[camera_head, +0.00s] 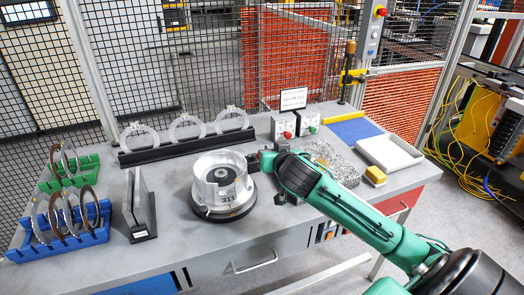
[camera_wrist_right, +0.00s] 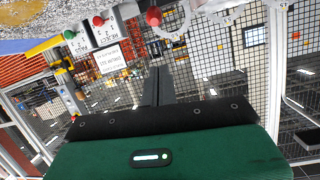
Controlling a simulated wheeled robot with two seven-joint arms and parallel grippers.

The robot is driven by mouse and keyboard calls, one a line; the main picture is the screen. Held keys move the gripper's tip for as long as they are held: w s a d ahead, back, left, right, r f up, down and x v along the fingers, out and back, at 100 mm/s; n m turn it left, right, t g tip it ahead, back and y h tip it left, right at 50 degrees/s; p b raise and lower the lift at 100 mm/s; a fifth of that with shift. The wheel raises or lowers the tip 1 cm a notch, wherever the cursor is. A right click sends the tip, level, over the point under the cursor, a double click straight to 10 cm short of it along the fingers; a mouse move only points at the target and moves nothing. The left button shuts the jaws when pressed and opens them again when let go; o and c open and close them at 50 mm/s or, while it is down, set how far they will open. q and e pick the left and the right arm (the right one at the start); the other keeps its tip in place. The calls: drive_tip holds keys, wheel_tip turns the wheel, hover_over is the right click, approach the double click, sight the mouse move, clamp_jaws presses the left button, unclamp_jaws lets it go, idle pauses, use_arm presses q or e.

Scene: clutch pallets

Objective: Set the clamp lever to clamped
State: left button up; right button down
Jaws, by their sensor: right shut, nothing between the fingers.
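A silver round housing (camera_head: 222,180) stands on a black round base (camera_head: 225,213) on the table. My right gripper (camera_head: 256,160) is just right of the housing, with its green arm coming in from the lower right. In the right wrist view the dark fingers (camera_wrist_right: 156,70) are shut and empty. A red ball knob (camera_wrist_right: 153,15), apparently the clamp lever's, shows beyond the fingertips and apart from them. The lever's shaft and position cannot be made out; the gripper hides that area in the head view. My left gripper is not in view.
A black rack (camera_head: 185,149) with clear rings stands behind. Two button boxes (camera_head: 283,126) and a sign (camera_head: 293,98) are at the back. Blue (camera_head: 62,238) and green (camera_head: 72,175) ring holders stand left. A white tray (camera_head: 390,153) and yellow block (camera_head: 375,175) lie right.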

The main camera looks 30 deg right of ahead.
drive_tip(key=w+f+p, duration=0.1)
drive_tip(key=w, duration=0.1)
drive_tip(key=w+d+f+p, duration=0.1)
drive_tip(key=w+f, duration=0.1)
drive_tip(key=w, duration=0.1)
drive_tip(key=w+d+f+p, duration=0.1)
drive_tip(key=w, duration=0.1)
drive_tip(key=shift+w+f+p, duration=0.25)
drive_tip(key=shift+f+p, duration=0.1)
drive_tip(key=shift+f, duration=0.05)
drive_tip(key=shift+a+f, duration=0.1)
drive_tip(key=shift+f, duration=0.1)
